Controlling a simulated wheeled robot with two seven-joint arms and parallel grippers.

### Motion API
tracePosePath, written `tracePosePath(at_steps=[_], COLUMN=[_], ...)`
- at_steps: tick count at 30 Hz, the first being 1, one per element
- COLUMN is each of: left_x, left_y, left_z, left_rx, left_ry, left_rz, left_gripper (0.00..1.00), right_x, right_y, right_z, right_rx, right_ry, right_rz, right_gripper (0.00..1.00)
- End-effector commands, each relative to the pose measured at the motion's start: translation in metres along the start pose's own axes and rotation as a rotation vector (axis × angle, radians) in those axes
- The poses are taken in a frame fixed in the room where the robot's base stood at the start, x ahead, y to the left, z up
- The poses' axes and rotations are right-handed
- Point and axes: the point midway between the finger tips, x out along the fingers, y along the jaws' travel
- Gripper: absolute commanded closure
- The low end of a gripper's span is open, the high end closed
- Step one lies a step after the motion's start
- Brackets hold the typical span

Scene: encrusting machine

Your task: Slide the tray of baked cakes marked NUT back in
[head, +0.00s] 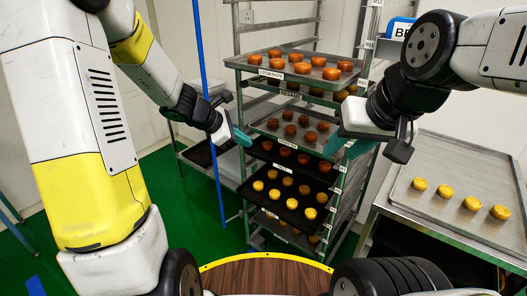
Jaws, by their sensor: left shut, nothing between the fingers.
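A metal rack (240,90) in the middle of the head view holds several trays of cakes on stacked levels. The small tray labels are hard to read, so I cannot tell for sure which says NUT. A dark tray with brown cakes (318,171) has a small white label on its front edge. Below it is a dark tray with yellow cakes (275,202). My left gripper (243,138) is shut and empty at the rack's left side, by the middle trays. My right gripper (345,146) is at the rack's right side; its fingers overlap and their opening is unclear.
The top tray (258,64) of orange-brown cakes juts toward me. A metal table at right bears a large tray (450,166) with several yellow cakes. A blue post (207,90) stands left of the rack. My round wooden-topped base is at the bottom. Green floor is free at left.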

Motion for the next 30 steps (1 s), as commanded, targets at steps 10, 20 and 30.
tracePosePath(at_steps=[10, 20, 30], left_x=[0.070, 0.120, 0.182], left_y=[0.015, 0.016, 0.026], left_z=[-0.073, -0.077, -0.069], left_rx=[-0.546, -0.560, -0.554], left_ry=[0.030, 0.032, 0.029], left_rz=[0.047, 0.046, 0.050], left_gripper=[1.00, 1.00, 1.00], right_x=[0.000, 0.000, 0.000], right_y=[0.000, 0.000, 0.000], right_z=[0.000, 0.000, 0.000], right_rx=[0.000, 0.000, 0.000], right_ry=[0.000, 0.000, 0.000], right_rz=[0.000, 0.000, 0.000], right_gripper=[0.64, 0.64, 0.64])
